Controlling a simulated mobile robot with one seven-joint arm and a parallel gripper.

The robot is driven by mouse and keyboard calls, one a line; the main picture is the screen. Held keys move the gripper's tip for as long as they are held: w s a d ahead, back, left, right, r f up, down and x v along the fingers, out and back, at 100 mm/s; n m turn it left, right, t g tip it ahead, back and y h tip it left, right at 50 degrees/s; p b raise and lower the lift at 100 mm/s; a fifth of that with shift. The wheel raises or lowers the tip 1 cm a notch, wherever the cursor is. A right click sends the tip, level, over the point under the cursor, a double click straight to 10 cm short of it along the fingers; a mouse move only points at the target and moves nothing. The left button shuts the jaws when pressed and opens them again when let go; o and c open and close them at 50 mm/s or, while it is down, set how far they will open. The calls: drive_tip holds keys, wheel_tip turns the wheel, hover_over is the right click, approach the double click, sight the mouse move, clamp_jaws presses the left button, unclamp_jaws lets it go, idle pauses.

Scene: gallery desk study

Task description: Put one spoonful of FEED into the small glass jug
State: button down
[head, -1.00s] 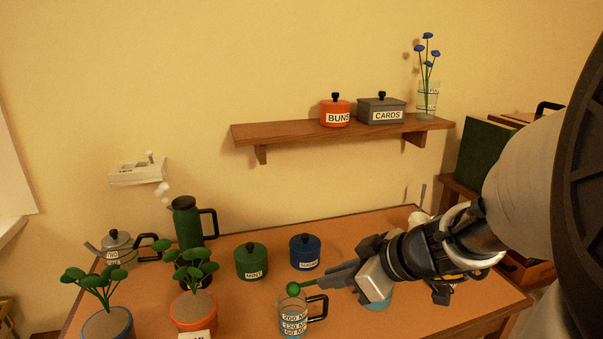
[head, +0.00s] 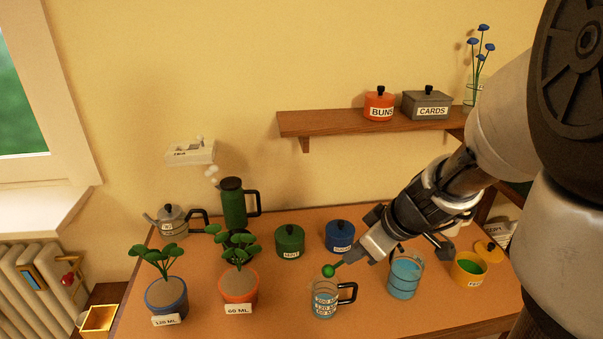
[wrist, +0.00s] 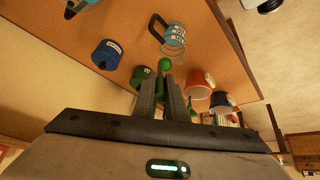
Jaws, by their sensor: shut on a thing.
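The small glass jug (head: 323,303) stands on the desk, with a black handle, measure marks and bluish liquid inside. It also shows in the wrist view (wrist: 175,36). My gripper (head: 355,260) is up and to the right of the jug, shut on a spoon whose thin handle is mostly hidden. The spoon's bowl (head: 328,270) carries a green heap just over the jug's rim; the heap also shows beyond my fingertips (wrist: 165,88) in the wrist view.
A larger glass with blue liquid (head: 404,282) stands between jug and FEED tin. Blue (head: 340,237) and green (head: 289,242) lidded tins stand behind the jug. Potted plants labelled 60 ML (head: 238,290) and 120 ML (head: 167,297) are left, with a green flask (head: 233,206) and kettle (head: 172,225) behind.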

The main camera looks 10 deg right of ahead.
drive_tip(key=p, duration=0.1)
drive_tip(key=r+p, duration=0.1)
drive_tip(key=shift+w+a+g+p, duration=0.2)
drive_tip(key=shift+w+g+p, duration=0.05)
drive_tip(key=shift+g+p, duration=0.05)
drive_tip(key=w+p, duration=0.1)
drive_tip(key=p, duration=0.3)
drive_tip(key=a+r+g+h+p, duration=0.1)
drive_tip(key=p, duration=0.3)
drive_tip(key=shift+w+g+p, duration=0.3)
drive_tip(key=shift+w+p, duration=0.1)
drive_tip(key=shift+w+a+f+g+h+p, duration=0.1)
drive_tip(key=shift+w+f+g+h+p, duration=0.15)
drive_tip(key=shift+p, duration=0.55)
drive_tip(key=w+g+p, duration=0.1)
drive_tip(key=p, duration=0.2)
drive_tip(key=shift+a+r+h, duration=0.25)
drive_tip(key=shift+a+r, duration=0.1)
drive_tip(key=shift+w+a+f+g+b, duration=0.25)
drive_tip(key=shift+w+f+b, duration=0.15)
drive_tip(key=shift+f+b, duration=0.1)
drive_tip(key=shift+w+a+r+g+h, duration=0.25)
drive_tip(key=shift+w+g+h, duration=0.25)
drive_tip(key=shift+w+g, duration=0.1)
drive_tip(key=shift+s, duration=0.2)
